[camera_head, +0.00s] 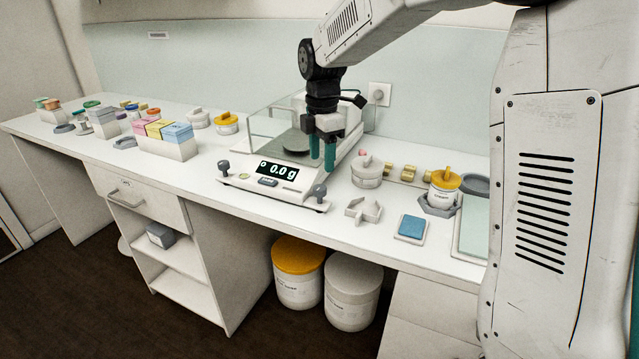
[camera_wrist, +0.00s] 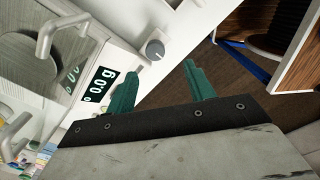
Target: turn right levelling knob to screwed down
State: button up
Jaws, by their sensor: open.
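The white balance (camera_head: 262,188) stands on the bench, its display (camera_head: 278,170) reading 0.0 g. The right levelling knob (camera_head: 319,191) is a dark grey round knob at the balance's front right corner; its height setting cannot be told. My gripper (camera_head: 322,164) points down with green fingers, above and behind that knob in the head view. In the wrist view my gripper (camera_wrist: 162,66) is open and empty; the grey right knob (camera_wrist: 155,50) shows just beyond the gap between the fingertips, apart from them. The display (camera_wrist: 100,84) lies left of it.
The left levelling knob (camera_head: 224,167) is at the other front corner. A clear draft shield (camera_head: 262,122) surrounds the pan (camera_head: 296,142). A white angular piece (camera_head: 362,210), a blue pad (camera_head: 411,227) and a yellow-lidded jar (camera_head: 444,187) stand to the right. The bench's front edge is close.

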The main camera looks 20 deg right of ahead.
aim_at(320, 187)
jog(key=shift+w+f+n, duration=0.3)
jog(key=shift+w+f, duration=0.05)
jog(key=shift+w, duration=0.05)
jog(key=shift+w+f, duration=0.1)
jog(key=shift+f, duration=0.3)
notch_tip(320, 187, down, 7)
jog(key=shift+r, duration=0.1)
jog(key=c, duration=1)
